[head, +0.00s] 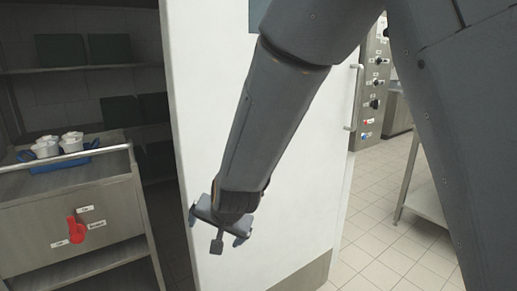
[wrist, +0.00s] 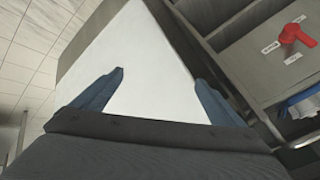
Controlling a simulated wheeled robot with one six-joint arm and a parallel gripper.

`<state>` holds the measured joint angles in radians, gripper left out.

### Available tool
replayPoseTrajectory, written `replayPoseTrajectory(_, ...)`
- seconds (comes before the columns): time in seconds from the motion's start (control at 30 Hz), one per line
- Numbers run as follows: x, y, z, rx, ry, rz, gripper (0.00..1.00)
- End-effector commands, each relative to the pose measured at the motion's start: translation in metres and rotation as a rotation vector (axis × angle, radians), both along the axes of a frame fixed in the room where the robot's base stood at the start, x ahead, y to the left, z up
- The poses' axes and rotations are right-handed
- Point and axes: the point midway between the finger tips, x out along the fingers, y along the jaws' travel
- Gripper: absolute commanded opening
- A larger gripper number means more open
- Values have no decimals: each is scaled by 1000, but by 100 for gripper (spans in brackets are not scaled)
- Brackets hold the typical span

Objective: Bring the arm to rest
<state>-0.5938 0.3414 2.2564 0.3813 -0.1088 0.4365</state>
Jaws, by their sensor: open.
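My gripper (head: 217,228) hangs at the end of my arm, which reaches down across the middle of the head view. It is in front of a white door or panel (head: 300,190). In the wrist view my gripper (wrist: 160,77) shows its two blue fingers spread apart with nothing between them. Behind the fingers the white panel (wrist: 150,40) fills the middle of that view. I cannot tell how far the fingers are from the panel.
A metal cart (head: 70,205) with a red handle (head: 76,230) stands at the left. White cups (head: 47,147) sit in a blue tray (head: 65,165) on it. Dark shelves (head: 90,70) are behind. Tiled floor (head: 375,250) is open at the right, near a metal table (head: 432,202).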

Motion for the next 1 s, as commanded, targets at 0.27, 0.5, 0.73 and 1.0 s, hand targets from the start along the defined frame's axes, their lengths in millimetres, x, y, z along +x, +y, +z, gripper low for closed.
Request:
replayPoseTrajectory(0.27, -67, -182, 16, -231, 229, 94, 93)
replayPoseTrajectory(0.5, -154, -286, 28, -349, 433, 180, 93)
replayPoseTrajectory(0.73, -192, -315, 33, -381, 517, 219, 93)
replayPoseTrajectory(1.0, -193, -315, 33, -383, 520, 222, 93)
